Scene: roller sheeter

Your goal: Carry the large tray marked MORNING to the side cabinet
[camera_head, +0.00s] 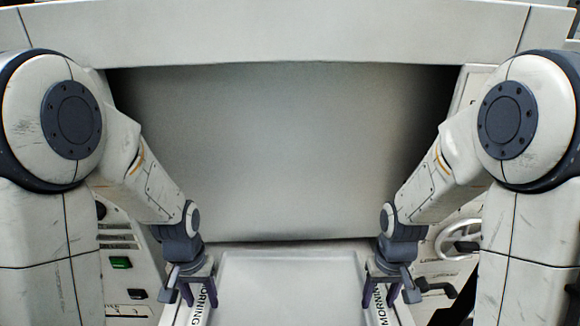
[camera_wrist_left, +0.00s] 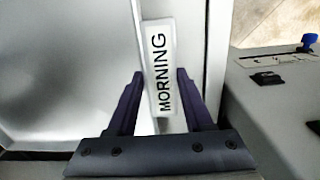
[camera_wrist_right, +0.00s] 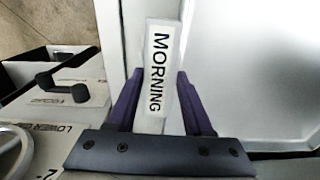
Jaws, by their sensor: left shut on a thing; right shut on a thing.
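The large pale tray (camera_head: 290,290) lies level between my two grippers at the bottom of the head view. White labels reading MORNING are on its two sides; the left one (camera_wrist_left: 160,75) shows in the left wrist view and the other (camera_wrist_right: 160,70) in the right wrist view. My left gripper (camera_head: 198,293) is shut on the tray's left side, its dark fingers on either side of the label. My right gripper (camera_head: 381,293) is shut on the tray's right side in the same way. The tray's near end is cut off by the frame.
A large machine with a grey panel (camera_head: 280,150) stands straight ahead, close to the tray's far edge. Its left side has a green switch (camera_head: 121,263); its right side has a handwheel (camera_head: 458,240) and a dark crank (camera_head: 437,288). An open box (camera_wrist_right: 45,62) shows in the right wrist view.

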